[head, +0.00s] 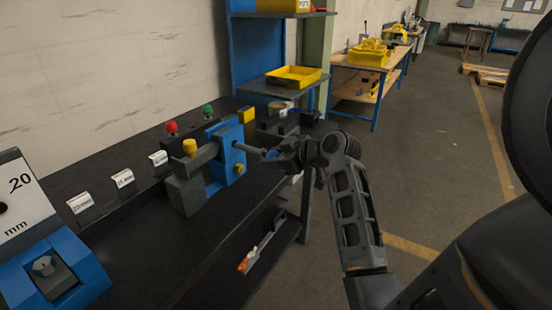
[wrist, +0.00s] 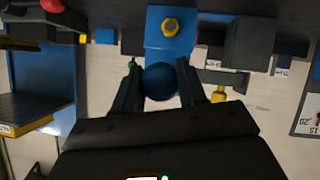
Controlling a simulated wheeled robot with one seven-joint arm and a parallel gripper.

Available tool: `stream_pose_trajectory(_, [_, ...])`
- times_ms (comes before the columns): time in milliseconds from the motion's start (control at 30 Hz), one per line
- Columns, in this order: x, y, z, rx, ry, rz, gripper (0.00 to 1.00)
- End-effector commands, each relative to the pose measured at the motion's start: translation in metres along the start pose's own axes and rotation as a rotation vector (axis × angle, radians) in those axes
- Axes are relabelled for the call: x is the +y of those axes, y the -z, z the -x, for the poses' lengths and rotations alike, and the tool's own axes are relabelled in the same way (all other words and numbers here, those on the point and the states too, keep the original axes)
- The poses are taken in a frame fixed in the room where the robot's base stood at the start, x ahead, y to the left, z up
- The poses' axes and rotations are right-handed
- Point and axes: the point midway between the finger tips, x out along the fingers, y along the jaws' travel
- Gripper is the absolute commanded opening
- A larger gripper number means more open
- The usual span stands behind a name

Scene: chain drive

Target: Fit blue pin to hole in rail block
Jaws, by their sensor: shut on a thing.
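The blue block (head: 229,152) with a yellow hex bolt, which looks like the rail block, stands upright against grey blocks on the bench in the head view. It shows at the top of the wrist view (wrist: 154,38). My gripper (head: 262,153) is at its right-hand face, pointing at it. In the wrist view, the fingers (wrist: 158,67) are shut on the blue pin (wrist: 160,83), whose round dark blue end faces the camera. The pin lines up with the block below the bolt in that view. The hole and the pin's far tip are hidden, so I cannot tell how deep it sits.
A grey arm with a yellow knob (head: 190,147) juts left from the block. Red (head: 171,127) and green (head: 208,110) knobs stand behind. A "20 mm" stand (head: 50,255) is at the left. The dark bench top (head: 150,250) is clear in front.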

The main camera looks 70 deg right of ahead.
Motion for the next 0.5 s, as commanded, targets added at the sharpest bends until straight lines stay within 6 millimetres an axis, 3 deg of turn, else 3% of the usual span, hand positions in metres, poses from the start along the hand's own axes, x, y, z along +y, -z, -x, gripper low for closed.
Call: stream_pose_trajectory(500, [0.0006,0.0069,-0.0101,0.002,-0.001,0.001,0.0])
